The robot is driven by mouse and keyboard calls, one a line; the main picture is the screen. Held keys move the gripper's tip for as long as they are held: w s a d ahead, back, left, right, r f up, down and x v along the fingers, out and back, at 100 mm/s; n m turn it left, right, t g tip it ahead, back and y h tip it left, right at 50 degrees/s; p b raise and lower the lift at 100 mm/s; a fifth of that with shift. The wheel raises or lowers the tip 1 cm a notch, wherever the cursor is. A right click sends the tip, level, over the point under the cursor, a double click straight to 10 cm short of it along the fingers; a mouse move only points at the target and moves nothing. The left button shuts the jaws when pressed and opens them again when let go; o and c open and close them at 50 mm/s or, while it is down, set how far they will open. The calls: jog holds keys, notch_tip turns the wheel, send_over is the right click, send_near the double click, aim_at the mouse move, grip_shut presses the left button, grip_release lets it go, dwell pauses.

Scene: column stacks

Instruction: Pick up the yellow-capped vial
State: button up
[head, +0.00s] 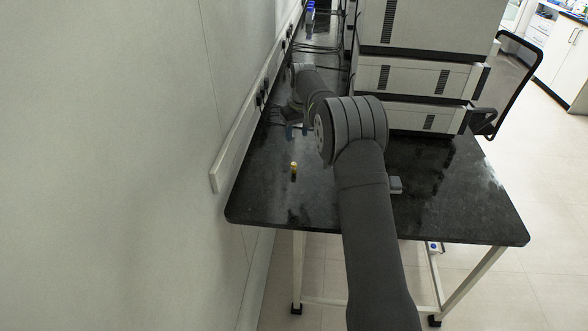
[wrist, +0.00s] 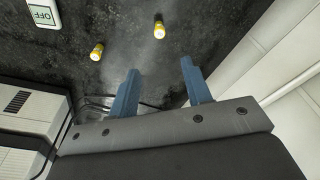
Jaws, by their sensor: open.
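Two small yellow-capped vials stand on the dark bench top in the wrist view. One vial (wrist: 159,29) is just beyond the fingertips, and the other vial (wrist: 97,52) is to the left of them. In the head view one yellow-capped vial (head: 293,167) shows on the bench near the wall; the other does not show and seems to be behind my arm. My gripper (wrist: 160,66) is open with nothing between its blue fingers. In the head view my gripper (head: 297,131) is farther back on the bench than the visible vial, apart from it.
The glossy black bench (head: 455,205) has its front edge nearby and a wall (head: 130,150) along its left. Grey stacked instruments (head: 415,75) stand at the back right. A small device marked OFF (wrist: 43,12) lies left of the vials in the wrist view. Cables (head: 318,48) run behind.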

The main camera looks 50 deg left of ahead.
aim_at(294, 164)
jog(key=f, duration=0.4)
jog(key=a+f, duration=0.1)
jog(key=f, duration=0.2)
jog(key=a+f, duration=0.1)
jog(key=f, duration=0.3)
jog(key=shift+f, duration=0.3)
jog(key=shift+w+a+f, duration=0.15)
jog(key=shift+f, duration=1.25)
jog(key=shift+w+a+f, duration=0.1)
jog(key=shift+f, duration=1.3)
grip_shut()
